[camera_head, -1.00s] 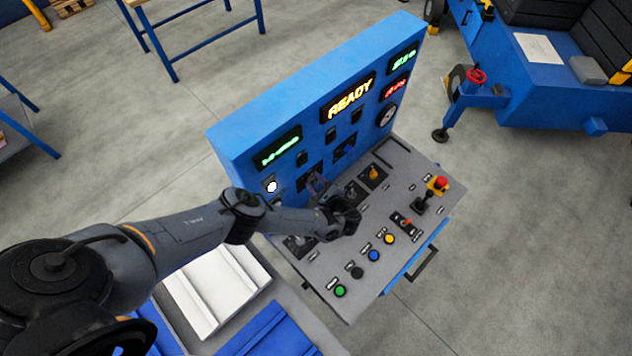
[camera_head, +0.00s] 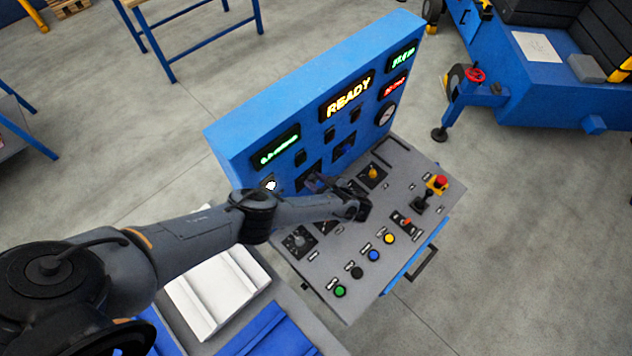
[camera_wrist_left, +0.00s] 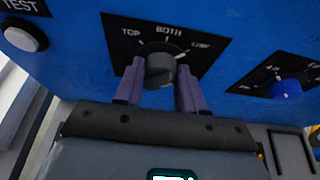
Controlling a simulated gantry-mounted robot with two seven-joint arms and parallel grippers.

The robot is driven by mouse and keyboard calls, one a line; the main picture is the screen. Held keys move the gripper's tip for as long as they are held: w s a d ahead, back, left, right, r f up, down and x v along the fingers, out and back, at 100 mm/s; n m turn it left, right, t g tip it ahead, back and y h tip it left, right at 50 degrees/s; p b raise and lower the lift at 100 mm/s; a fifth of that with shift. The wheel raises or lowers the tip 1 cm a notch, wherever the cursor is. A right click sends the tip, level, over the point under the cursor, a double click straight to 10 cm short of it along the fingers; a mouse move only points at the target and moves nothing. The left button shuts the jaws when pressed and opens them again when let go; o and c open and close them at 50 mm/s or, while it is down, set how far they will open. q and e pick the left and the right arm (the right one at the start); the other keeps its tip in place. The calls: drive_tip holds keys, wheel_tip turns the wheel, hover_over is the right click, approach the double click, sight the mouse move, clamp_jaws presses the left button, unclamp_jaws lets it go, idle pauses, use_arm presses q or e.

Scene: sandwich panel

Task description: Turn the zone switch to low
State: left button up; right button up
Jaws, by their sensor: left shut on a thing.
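The zone switch (camera_wrist_left: 160,70) is a dark rotary knob on a black plate on the blue upright panel, with TOP, BOTH and a blurred third label at upper right. My left gripper (camera_wrist_left: 158,82) has one purple-grey finger on each side of the knob and is shut on it in the left wrist view. I cannot clearly tell which label the knob points to. In the head view my left gripper (camera_head: 321,182) reaches the panel's lower middle, and my wrist partly hides the switch. My right gripper is not in view.
A blue knob (camera_wrist_left: 287,88) sits right of the switch, and a white TEST button (camera_wrist_left: 25,37) sits to its left. The sloped grey desk (camera_head: 330,270) below carries coloured buttons, a joystick (camera_head: 421,203) and a red emergency button (camera_head: 440,182).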

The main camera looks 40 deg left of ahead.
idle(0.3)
use_arm(q)
drive_tip(key=o, duration=1)
drive_tip(key=shift+o, duration=0.2)
drive_tip(key=shift+d, duration=0.1)
drive_tip(key=w+v, duration=0.1)
drive_tip(key=v, duration=0.9)
drive_tip(key=shift+s+d+r, duration=0.2)
drive_tip(key=shift+s+d, duration=0.05)
drive_tip(key=shift+s, duration=0.25)
